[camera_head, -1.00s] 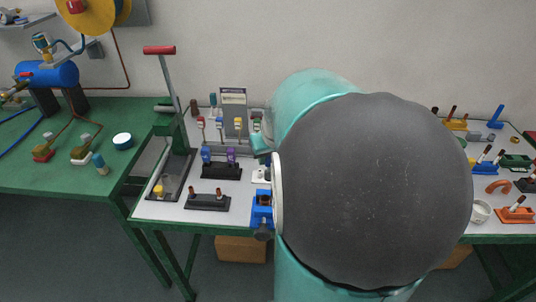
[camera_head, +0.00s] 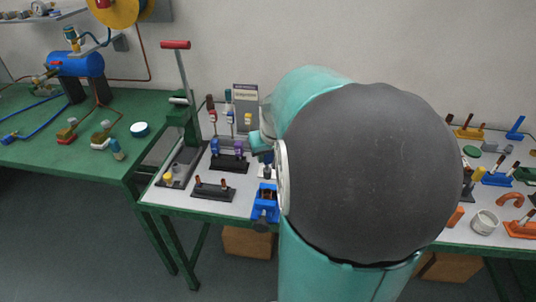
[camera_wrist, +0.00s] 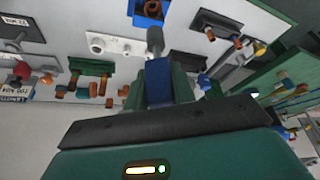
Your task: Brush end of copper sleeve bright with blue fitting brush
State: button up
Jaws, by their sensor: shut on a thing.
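My gripper (camera_wrist: 172,88) is shut on the blue fitting brush (camera_wrist: 160,78) in the wrist view. The brush's grey tip (camera_wrist: 155,40) points away from the jaws, toward the top of the picture. Beyond the tip is a blue vise (camera_wrist: 150,12) with a copper-coloured piece in it, probably the copper sleeve (camera_wrist: 152,8). A gap shows between tip and copper piece in this view. In the head view the blue vise (camera_head: 265,206) stands at the table's front edge, left of my arm. My large arm links hide the jaws and brush there.
A black stand with copper pieces (camera_head: 213,190) and a red-handled press (camera_head: 183,110) stand left of the vise. A white block with fittings (camera_wrist: 115,45) lies beside the brush tip in the wrist view. More fittings and a white cup (camera_head: 484,222) are at the right.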

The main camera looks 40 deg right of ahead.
aim_at(267, 176)
jog(key=f, duration=0.4)
jog(key=shift+w+f, duration=0.2)
jog(key=shift+s+f, duration=0.1)
jog(key=shift+f, duration=0.45)
jog(key=shift+f, duration=1.7)
dwell(0.3)
jog(key=shift+n, duration=0.3)
